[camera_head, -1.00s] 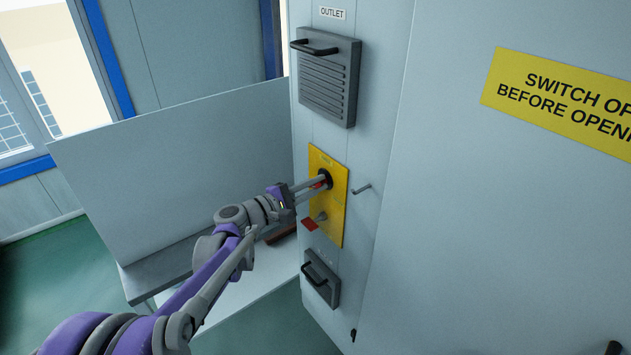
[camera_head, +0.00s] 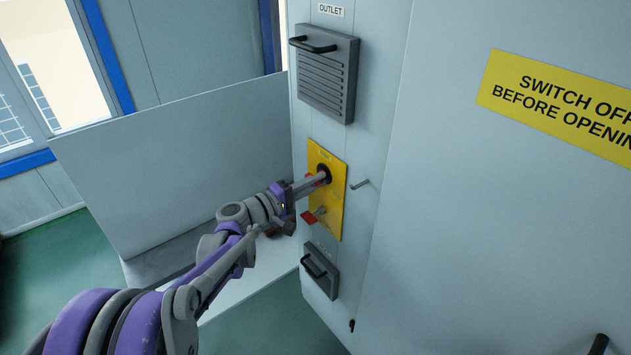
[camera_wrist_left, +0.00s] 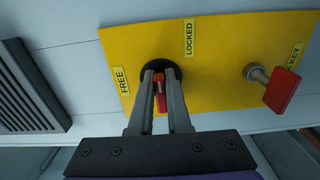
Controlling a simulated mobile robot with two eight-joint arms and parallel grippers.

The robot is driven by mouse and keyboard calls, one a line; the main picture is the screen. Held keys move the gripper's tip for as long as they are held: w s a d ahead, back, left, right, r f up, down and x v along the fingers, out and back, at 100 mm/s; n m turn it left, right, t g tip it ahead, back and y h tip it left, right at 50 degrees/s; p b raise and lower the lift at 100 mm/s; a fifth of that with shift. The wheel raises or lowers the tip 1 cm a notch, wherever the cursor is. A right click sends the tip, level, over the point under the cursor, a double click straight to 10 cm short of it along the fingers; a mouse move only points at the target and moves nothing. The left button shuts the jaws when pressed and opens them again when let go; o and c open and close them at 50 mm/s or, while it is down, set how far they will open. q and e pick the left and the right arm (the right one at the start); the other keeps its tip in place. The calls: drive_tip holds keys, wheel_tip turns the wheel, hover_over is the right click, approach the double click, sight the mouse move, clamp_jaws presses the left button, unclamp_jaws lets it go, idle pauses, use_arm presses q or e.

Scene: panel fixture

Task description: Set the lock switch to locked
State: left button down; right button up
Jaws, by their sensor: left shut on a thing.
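The lock switch is a black round base with a red handle (camera_wrist_left: 160,92), on a yellow plate (camera_head: 337,215) on the cabinet's narrow face. My left gripper (camera_head: 318,181) is shut on the red handle; in the left wrist view its fingers (camera_wrist_left: 160,100) lie on both sides of it. In that view the FREE label (camera_wrist_left: 122,80) is left of the switch and the LOCKED label (camera_wrist_left: 189,38) is above it to the right. The fingers hide part of the handle, so I cannot tell its exact setting. My right gripper is not in view.
A key with a red tag (camera_wrist_left: 282,90) sticks out of the same plate, close to the switch. A louvred grey box with a black handle (camera_head: 325,80) is above, a smaller grey box (camera_head: 320,275) below.

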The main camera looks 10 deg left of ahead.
use_arm(q)
drive_tip(key=c, duration=0.9)
unclamp_jaws()
drive_tip(key=b+v, duration=0.1)
drive_tip(key=v, duration=1)
drive_tip(key=shift+w, duration=0.1)
drive_tip(key=s+d+f+m+g+y, duration=0.35)
drive_tip(key=s+d+f+g, duration=0.25)
drive_tip(key=s+d+f, duration=0.35)
drive_tip(key=s+a+f+m+g+y, duration=0.1)
drive_tip(key=s+f+m+y, duration=0.1)
drive_tip(key=s, duration=0.3)
drive_tip(key=s+a+f+m+g+y, duration=0.1)
drive_tip(key=s+a+f+m+y, duration=0.1)
drive_tip(key=s, duration=0.4)
drive_tip(key=s+a+f+m+y, duration=0.1)
drive_tip(key=s+f+m+y, duration=0.1)
drive_tip(key=s, duration=0.4)
drive_tip(key=shift+s+a+f+m+g+y, duration=0.1)
drive_tip(key=shift+a+f+m+g+y, duration=0.1)
drive_tip(key=shift+f+m+g+y, duration=0.4)
